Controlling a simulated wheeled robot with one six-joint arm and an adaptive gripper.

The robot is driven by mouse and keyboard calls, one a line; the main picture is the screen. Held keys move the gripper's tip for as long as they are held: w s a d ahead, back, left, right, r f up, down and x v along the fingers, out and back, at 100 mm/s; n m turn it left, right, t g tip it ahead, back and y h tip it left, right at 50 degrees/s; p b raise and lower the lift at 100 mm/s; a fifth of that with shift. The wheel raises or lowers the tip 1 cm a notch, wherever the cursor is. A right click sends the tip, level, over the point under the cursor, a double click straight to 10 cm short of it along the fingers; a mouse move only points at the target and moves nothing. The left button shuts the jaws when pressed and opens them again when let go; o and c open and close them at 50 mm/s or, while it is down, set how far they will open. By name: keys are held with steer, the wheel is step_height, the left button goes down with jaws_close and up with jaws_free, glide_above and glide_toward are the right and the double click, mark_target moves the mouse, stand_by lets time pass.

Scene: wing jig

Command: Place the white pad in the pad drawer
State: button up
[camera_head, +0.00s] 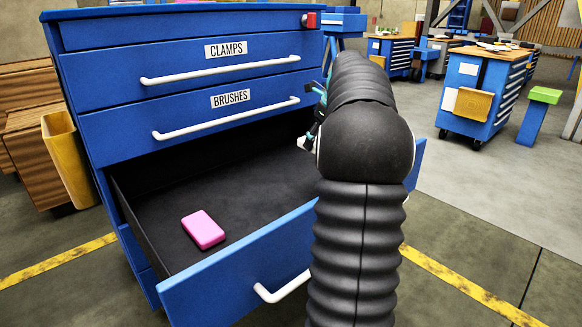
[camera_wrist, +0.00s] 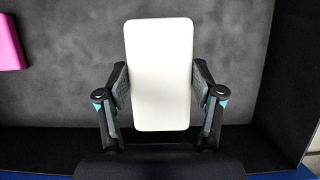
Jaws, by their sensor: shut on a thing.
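The white pad (camera_wrist: 160,60) is between the two fingers of my gripper (camera_wrist: 160,92) in the wrist view, and the fingers are shut on its long sides. The pad is over the dark floor of the open drawer (camera_wrist: 60,95); I cannot tell whether it touches the floor. In the head view the open drawer (camera_head: 150,195) is the one below the drawer labelled BRUSHES. My arm hides the pad and most of my gripper there.
A pink pad (camera_head: 203,229) lies in the drawer's front left part; it also shows in the wrist view (camera_wrist: 10,45). The closed CLAMPS (camera_head: 225,50) and BRUSHES (camera_head: 230,99) drawers are above. A yellow bin (camera_head: 68,160) stands left of the cabinet.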

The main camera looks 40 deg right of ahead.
mark_target(298, 146)
steer(key=w+a+f, duration=0.2)
steer(key=w, duration=0.1)
steer(key=w+a+f, duration=0.1)
steer(key=w, duration=0.1)
steer(key=shift+w+f+b, duration=0.15)
steer(key=shift+f+b, duration=0.15)
steer(key=shift+b, duration=0.1)
steer(key=shift+f+b, duration=0.65)
steer(key=shift+f, duration=1.35)
steer(key=shift+f, duration=0.1)
steer(key=shift+f, duration=0.35)
steer(key=shift+f, duration=0.2)
steer(key=o, duration=1)
steer(key=shift+o, duration=0.2)
steer(key=p+v, duration=0.1)
steer(key=v, duration=0.7)
steer(key=p+v, duration=0.1)
steer(key=v, duration=0.4)
steer(key=shift+w+r+p, duration=0.2)
steer(key=shift+w+p, duration=0.05)
steer(key=shift+p, duration=0.1)
